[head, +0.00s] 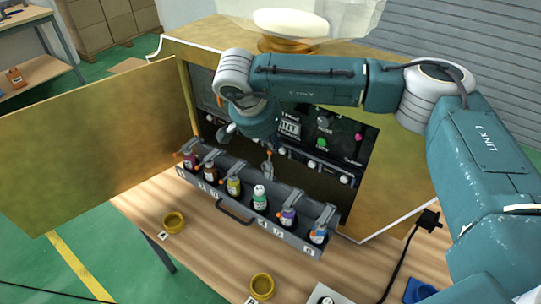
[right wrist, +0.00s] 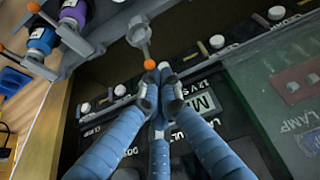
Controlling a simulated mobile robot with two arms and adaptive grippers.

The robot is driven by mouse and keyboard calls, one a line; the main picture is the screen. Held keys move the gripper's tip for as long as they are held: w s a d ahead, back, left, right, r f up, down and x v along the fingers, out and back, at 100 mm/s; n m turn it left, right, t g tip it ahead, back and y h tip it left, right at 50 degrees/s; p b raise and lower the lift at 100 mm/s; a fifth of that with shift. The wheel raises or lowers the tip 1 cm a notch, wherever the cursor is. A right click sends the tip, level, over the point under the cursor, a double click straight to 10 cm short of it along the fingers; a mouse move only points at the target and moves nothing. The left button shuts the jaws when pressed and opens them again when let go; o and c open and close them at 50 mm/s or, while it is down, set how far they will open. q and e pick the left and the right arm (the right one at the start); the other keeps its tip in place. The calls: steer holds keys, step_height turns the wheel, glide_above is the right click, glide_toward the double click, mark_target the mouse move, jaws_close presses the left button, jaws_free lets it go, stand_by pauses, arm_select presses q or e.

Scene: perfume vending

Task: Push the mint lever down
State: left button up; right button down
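The mint lever (head: 267,167) is a grey arm with an orange ball tip. In the head view it stands raised behind the green-and-white bottle (head: 259,197) in the dark rack. My right gripper (head: 262,138) is above and behind the rack, pointing down, partly hidden by its own arm. In the right wrist view its blue-grey fingers (right wrist: 162,78) are drawn together, with nothing seen between them. The lever's orange ball (right wrist: 150,64) is right at the fingertips; whether they touch is unclear. My left gripper is not in view.
The rack (head: 235,211) holds several bottles, whose other levers lie lower. A gold door (head: 95,135) stands open at left. A dark panel with knobs (right wrist: 217,42) lies behind the rack.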

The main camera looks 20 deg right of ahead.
mark_target(268, 165)
stand_by(0.6)
steer(key=shift+s+a, duration=0.55)
steer(key=shift+a, duration=0.15)
steer(key=shift+s+a+b, duration=0.35)
steer(key=shift+s+a, duration=0.15)
steer(key=shift+a, duration=0.1)
steer(key=shift+f, duration=0.1)
steer(key=shift+s+a+f+b, duration=0.2)
steer(key=shift+s+a+b, duration=0.2)
steer(key=shift+a, duration=0.25)
steer(key=shift+s+f, duration=0.1)
steer(key=shift+s, duration=0.05)
